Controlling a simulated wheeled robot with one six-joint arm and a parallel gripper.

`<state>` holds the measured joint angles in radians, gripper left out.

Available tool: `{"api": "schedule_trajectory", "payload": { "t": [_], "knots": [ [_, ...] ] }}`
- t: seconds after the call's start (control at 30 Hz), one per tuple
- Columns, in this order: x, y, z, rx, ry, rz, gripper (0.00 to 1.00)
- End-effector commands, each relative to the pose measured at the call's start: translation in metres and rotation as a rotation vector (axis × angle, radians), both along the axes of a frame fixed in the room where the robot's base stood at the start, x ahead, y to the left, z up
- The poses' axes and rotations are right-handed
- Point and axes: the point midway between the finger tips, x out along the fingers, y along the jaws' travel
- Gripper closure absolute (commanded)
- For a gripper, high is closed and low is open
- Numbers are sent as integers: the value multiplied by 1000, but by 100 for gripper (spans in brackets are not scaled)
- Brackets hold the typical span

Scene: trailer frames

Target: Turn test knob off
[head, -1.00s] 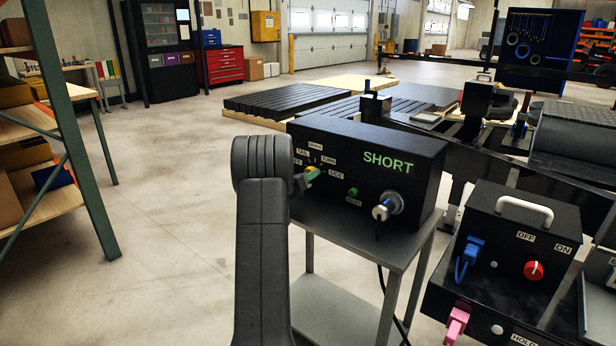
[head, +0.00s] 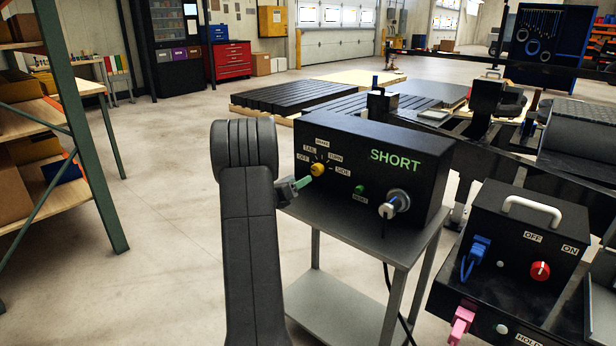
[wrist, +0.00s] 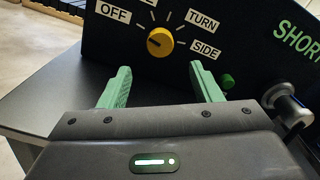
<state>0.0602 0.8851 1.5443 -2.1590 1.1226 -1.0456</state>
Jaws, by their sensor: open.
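The test knob is a yellow round knob (head: 318,169) on the front of the black SHORT box (head: 415,190). Labels OFF, TAIL, BRAKE, TURN and SIDE fan around it. In the wrist view the knob (wrist: 160,41) shows a dark mark on its left part, seemingly toward the OFF side; its exact setting is hard to tell. My gripper (head: 303,182) is in front of the knob. In the wrist view its two green fingers (wrist: 160,67) are spread and empty. The knob shows beyond and between the fingertips, apart from them.
The box stands on a grey metal stand (head: 350,240). A green button (head: 360,189) and a silver connector (head: 395,204) sit right of the knob. A second black box with a red knob (head: 540,270) is at right. Shelving (head: 90,150) stands left; floor between is clear.

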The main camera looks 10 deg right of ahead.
Motion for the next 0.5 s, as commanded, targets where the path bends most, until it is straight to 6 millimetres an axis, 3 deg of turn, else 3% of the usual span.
{"api": "schedule_trajectory", "payload": {
  "t": [0.2,0.5],
  "knots": [
    [-22,29,0,1,1,2,42],
    [-29,37,-1,1,1,0,42]
  ]
}}
